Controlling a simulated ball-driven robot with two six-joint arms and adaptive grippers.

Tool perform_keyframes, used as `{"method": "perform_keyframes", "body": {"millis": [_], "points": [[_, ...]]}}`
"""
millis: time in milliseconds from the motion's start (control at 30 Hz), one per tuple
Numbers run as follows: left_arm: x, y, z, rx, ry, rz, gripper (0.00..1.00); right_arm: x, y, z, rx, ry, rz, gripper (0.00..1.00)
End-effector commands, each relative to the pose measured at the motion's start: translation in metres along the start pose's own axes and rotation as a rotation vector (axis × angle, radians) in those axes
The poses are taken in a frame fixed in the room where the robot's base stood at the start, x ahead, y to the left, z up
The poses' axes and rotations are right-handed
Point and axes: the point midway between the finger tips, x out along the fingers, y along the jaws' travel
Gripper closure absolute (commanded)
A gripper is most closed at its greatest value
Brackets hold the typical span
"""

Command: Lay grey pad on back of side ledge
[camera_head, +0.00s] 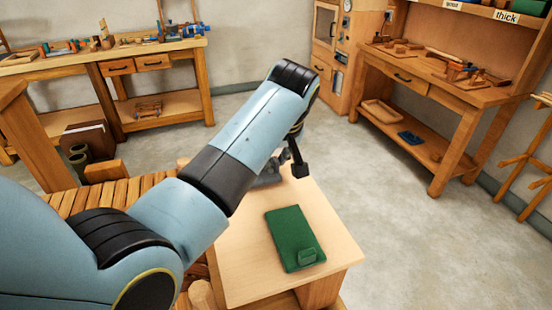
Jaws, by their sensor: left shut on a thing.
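The side ledge (235,262) is a pale wooden top in the lower middle of the head view. My left arm reaches across its left and back part. My left gripper (297,166) is at the ledge's back edge, shut and largely hidden behind my arm. A small dark grey shape (267,176) shows beside it, over the back of the ledge. It seems to be part of the grey pad, but I cannot tell whether it touches the ledge. My right gripper is out of view.
A slatted wooden seat (98,196) is at left, partly behind my arm. Workbenches (446,95) line the walls. The floor right of the ledge is clear.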

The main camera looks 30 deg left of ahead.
Motion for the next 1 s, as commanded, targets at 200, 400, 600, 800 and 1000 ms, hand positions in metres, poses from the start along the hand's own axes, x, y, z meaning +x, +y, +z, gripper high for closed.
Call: {"method": "perform_keyframes", "body": {"millis": [200, 400, 600, 800, 1000], "points": [[0.001, 0.000, 0.000, 0.000, 0.001, 0.001, 1.00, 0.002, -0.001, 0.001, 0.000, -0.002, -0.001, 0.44], [0.001, 0.000, 0.000, 0.000, 0.001, 0.001, 0.73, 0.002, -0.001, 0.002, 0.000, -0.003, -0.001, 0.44], [0.001, 0.000, 0.000, 0.000, 0.000, 0.001, 0.59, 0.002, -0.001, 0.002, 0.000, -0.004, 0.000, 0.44], [0.000, 0.000, 0.000, 0.000, 0.001, 0.001, 0.59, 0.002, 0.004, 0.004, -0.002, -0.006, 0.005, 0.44], [-0.026, 0.001, -0.011, -0.001, 0.003, 0.004, 0.59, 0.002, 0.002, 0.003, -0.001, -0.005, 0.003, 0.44]]}}
